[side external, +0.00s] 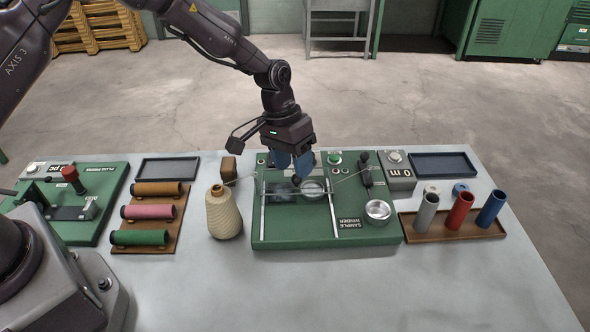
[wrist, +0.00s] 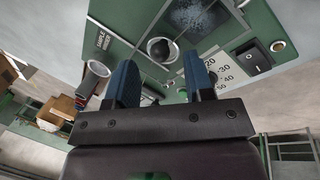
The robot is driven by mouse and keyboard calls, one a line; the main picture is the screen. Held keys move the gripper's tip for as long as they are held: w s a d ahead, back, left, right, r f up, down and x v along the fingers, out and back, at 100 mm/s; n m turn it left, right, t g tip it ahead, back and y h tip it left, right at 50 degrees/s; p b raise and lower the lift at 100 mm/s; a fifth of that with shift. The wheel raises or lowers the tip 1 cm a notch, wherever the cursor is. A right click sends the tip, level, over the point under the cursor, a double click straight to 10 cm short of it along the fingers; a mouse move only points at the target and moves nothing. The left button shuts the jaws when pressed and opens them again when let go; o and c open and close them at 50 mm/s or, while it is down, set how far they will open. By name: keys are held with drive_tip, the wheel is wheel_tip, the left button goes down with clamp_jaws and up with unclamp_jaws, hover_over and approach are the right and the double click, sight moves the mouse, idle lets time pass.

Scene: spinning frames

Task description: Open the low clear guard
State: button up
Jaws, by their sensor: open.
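The green sample winder (side external: 290,238) sits mid-table. Its low clear guard (side external: 282,192) is hard to make out; it seems to lie low over the middle of the machine, between two pale rails. A dark round knob (side external: 296,181) shows near it, just below my fingertips. My gripper (side external: 294,172) is above the back half of the winder, pointing down, with blue fingers apart and nothing between them. In the wrist view, my gripper (wrist: 160,68) is open, and a dark ball knob (wrist: 160,49) shows just beyond the gap between the fingers. Contact with it cannot be told.
A yarn cone (side external: 224,213) stands left. A wooden tray (side external: 450,238) with upright tubes is at right. The front table is clear.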

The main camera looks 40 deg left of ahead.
drive_tip(key=shift+x, duration=1.15)
clamp_jaws()
drive_tip(key=s+d, duration=0.5)
drive_tip(key=shift+s+d, duration=0.3)
drive_tip(key=shift+d, duration=0.05)
unclamp_jaws()
drive_tip(key=shift+r, duration=0.1)
